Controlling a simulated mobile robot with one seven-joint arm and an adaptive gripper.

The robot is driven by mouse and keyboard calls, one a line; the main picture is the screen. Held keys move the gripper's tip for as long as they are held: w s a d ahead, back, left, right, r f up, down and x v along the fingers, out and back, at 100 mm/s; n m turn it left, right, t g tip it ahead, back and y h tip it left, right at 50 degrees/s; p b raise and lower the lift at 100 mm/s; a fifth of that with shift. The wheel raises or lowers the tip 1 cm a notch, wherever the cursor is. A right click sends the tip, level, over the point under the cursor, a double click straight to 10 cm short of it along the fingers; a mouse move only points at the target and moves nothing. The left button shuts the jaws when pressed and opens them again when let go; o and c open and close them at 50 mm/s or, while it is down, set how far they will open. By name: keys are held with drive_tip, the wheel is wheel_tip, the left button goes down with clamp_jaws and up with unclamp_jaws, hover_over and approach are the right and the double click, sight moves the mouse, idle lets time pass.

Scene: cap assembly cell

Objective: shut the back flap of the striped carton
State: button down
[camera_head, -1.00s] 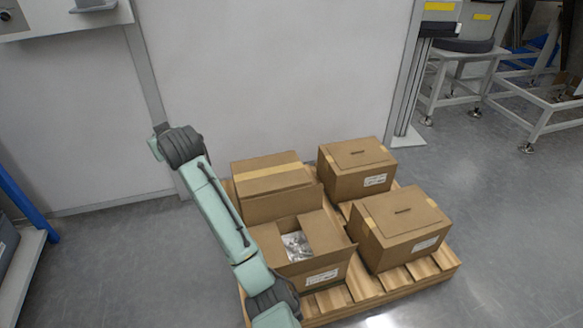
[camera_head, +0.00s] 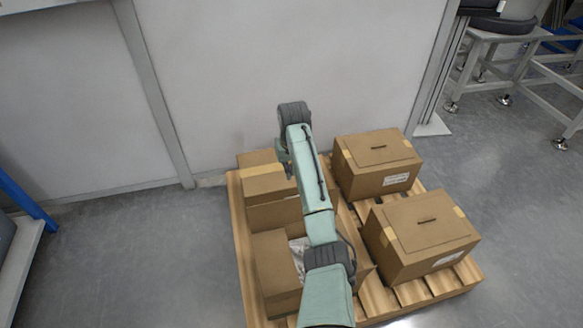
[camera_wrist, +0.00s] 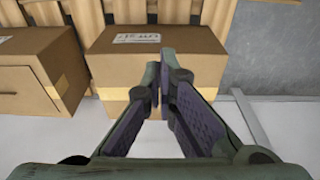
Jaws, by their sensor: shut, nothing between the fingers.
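An open carton (camera_head: 274,262) stands at the front left of the pallet, with wrapped contents (camera_head: 298,248) partly showing; my arm hides much of its top and right side. Behind it is a carton with a yellow tape stripe (camera_head: 262,184) across its top. I cannot tell which one is the striped carton, and no back flap can be made out clearly now. My gripper (camera_wrist: 160,82) is shut and empty in the wrist view, in front of a labelled carton (camera_wrist: 112,62). I cannot tell whether they touch. In the head view my arm mostly hides it.
Two closed cartons, one at the back right (camera_head: 372,160) and one at the front right (camera_head: 420,228), share the wooden pallet (camera_head: 240,235). A pale wall (camera_head: 270,60) rises behind the pallet. Bare floor lies on both sides.

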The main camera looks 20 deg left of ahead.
wheel_tip(320, 180, down, 6)
drive_tip(key=s+d+p, duration=0.1)
drive_tip(key=s, duration=0.1)
drive_tip(key=shift+s+d, duration=0.15)
drive_tip(key=shift+d, duration=0.15)
drive_tip(key=shift+r, duration=0.15)
idle(0.3)
